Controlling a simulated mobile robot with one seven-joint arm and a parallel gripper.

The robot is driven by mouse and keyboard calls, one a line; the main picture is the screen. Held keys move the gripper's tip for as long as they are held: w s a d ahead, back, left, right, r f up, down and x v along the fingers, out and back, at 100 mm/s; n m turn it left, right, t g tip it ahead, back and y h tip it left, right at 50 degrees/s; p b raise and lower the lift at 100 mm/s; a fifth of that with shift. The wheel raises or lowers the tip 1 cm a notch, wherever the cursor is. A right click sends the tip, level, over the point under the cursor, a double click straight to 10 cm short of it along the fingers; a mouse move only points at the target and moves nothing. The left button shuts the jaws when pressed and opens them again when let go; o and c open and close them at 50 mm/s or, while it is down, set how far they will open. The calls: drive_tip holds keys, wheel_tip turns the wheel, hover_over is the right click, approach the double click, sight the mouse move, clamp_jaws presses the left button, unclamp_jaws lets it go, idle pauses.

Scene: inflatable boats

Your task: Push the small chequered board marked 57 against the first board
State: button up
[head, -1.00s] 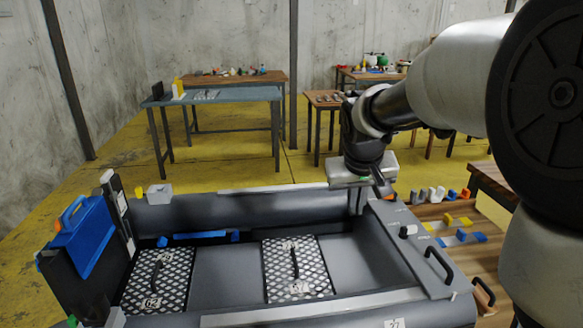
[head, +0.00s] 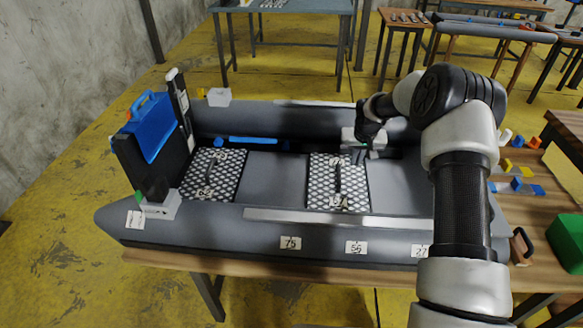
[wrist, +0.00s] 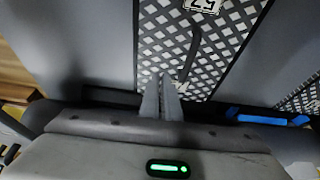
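The chequered board marked 57 (head: 323,180) lies flat in the grey boat, with a dark handle (head: 338,178) along its middle. The first chequered board (head: 226,180) lies further left, with a grey floor gap between them. My gripper (head: 359,157) is at the far right corner of board 57. The first board shows partly at the right edge (wrist: 308,95).
The boat's far tube (head: 290,118) is close behind my gripper. A blue bar (head: 252,140) lies along the far side between the boards. A black panel with a blue case (head: 150,125) stands at the left end. Small coloured blocks (head: 518,170) lie on the wooden table to the right.

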sight(312, 179)
drive_tip(key=shift+s+f+b, duration=0.1)
drive_tip(key=shift+f+b, duration=1.65)
drive_tip(key=shift+f, duration=2.2)
drive_tip(key=a, duration=0.2)
drive_tip(key=a+b, duration=0.1)
drive_tip(key=a, duration=0.3)
drive_tip(key=shift+s+a+f+b, duration=0.2)
drive_tip(key=shift+s+a+b, duration=0.05)
drive_tip(key=shift+a+b, duration=1.1)
drive_tip(key=shift+a, duration=7.75)
drive_tip(key=shift+d+r, duration=0.1)
drive_tip(key=shift+d, duration=1.2)
drive_tip(key=shift+w+d+r, duration=0.1)
drive_tip(key=shift+r, duration=0.4)
wheel_tip(312, 179, up, 8)
drive_tip(key=p, duration=0.4)
drive_tip(key=shift+w+a+r, duration=0.2)
